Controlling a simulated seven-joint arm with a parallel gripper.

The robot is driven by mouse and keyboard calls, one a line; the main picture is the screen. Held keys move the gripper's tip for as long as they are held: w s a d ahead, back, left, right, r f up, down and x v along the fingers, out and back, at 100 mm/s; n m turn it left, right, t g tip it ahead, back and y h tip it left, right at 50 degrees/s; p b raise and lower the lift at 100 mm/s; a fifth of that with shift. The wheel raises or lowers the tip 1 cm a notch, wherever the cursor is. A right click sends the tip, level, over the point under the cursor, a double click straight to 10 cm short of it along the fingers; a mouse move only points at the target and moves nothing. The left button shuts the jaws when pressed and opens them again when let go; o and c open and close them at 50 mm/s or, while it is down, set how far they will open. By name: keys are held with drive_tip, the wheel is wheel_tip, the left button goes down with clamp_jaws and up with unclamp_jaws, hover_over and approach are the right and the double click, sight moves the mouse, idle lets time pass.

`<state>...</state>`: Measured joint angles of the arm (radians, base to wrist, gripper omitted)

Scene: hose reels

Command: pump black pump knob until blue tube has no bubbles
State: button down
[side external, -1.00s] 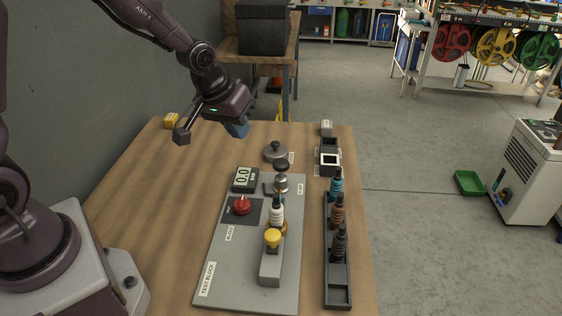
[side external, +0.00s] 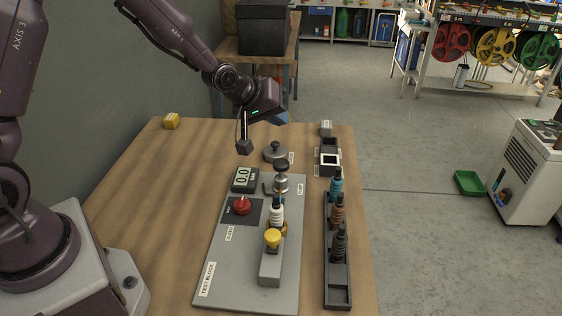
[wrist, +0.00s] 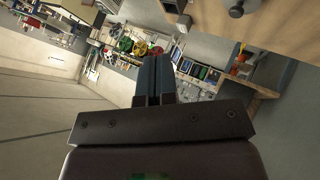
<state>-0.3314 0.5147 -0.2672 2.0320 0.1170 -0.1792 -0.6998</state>
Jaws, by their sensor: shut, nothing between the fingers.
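The black pump knob (side external: 282,165) stands upright on a silver pump body (side external: 281,184) at the far end of the grey test block, beside a label reading PUMP. My gripper (side external: 282,118) is above the far part of the table, higher than the knob and behind it, not touching it. Its bluish fingers are shut and empty; they also show closed together in the wrist view (wrist: 153,80). A teal-blue ribbed piece (side external: 336,184) stands in the black rack; I cannot make out a blue tube with bubbles.
The test block (side external: 240,275) carries a red knob (side external: 242,206), a gauge reading 0.0 (side external: 243,179) and a yellow-topped valve (side external: 273,238). A grey lidded disc (side external: 275,152) sits behind. The black rack (side external: 338,292) is at right.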

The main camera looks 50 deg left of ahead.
sight(282, 160)
drive_tip(key=shift+f, duration=4)
drive_tip(key=shift+f, duration=0.15)
drive_tip(key=shift+f, duration=0.25)
drive_tip(key=shift+s+f, duration=0.1)
drive_tip(key=shift+f, duration=1.25)
drive_tip(key=shift+r, duration=1.75)
drive_tip(key=shift+r, duration=2.5)
